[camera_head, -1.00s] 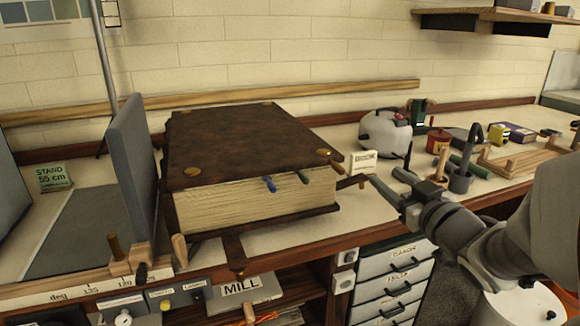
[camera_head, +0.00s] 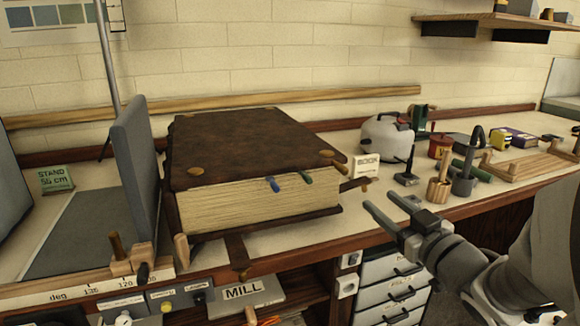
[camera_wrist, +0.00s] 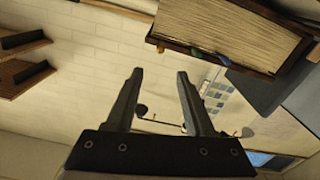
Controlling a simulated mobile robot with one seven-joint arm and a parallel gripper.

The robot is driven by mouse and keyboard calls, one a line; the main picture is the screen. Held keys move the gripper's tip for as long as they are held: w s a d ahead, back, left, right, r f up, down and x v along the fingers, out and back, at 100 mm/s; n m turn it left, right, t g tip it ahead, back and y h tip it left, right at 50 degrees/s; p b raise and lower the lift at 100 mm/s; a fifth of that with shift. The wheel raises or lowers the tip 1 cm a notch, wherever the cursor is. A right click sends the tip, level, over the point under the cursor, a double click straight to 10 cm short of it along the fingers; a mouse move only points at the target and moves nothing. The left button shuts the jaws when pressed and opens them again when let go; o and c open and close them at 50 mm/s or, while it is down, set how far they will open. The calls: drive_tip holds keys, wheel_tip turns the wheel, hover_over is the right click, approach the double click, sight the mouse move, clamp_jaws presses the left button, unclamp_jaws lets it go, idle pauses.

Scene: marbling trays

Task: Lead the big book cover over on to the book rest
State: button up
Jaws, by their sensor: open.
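The big book (camera_head: 262,205) lies closed on the bench, its dark brown cover (camera_head: 245,143) on top with brass corner studs. Its cream page edges face me, with a blue and a green tab sticking out. The book rest (camera_head: 137,170) appears as an upright grey board left of the book, beside a grey sloping surface. My gripper (camera_head: 383,222) is open and empty, to the right of the book and apart from it, in front of the bench edge. In the wrist view my gripper (camera_wrist: 160,78) shows two spread fingers, with the book (camera_wrist: 235,32) beyond them at the upper right.
A small "BOOK" sign (camera_head: 366,167), a white kettle-like pot (camera_head: 386,138), a wooden cup (camera_head: 438,190) and a dark cup (camera_head: 464,184) stand right of the book. Drawers (camera_head: 392,275) are below the bench. A wall shelf (camera_head: 500,22) is at upper right.

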sight(346, 173)
drive_tip(key=shift+p+x, duration=1.1)
drive_tip(key=shift+w+r+p, duration=0.35)
drive_tip(key=shift+w+p, duration=0.3)
drive_tip(key=shift+p, duration=1.1)
drive_tip(key=shift+w+a+p, duration=0.1)
drive_tip(key=shift+w+p, duration=0.2)
drive_tip(key=shift+p, duration=0.7)
drive_tip(key=shift+w+a+f+p, duration=0.3)
drive_tip(key=shift+w+a+p, duration=0.1)
drive_tip(key=shift+p, duration=1.05)
drive_tip(key=shift+b+x, duration=1.2)
drive_tip(key=shift+x, duration=4.6)
drive_tip(key=shift+f, duration=0.1)
clamp_jaws()
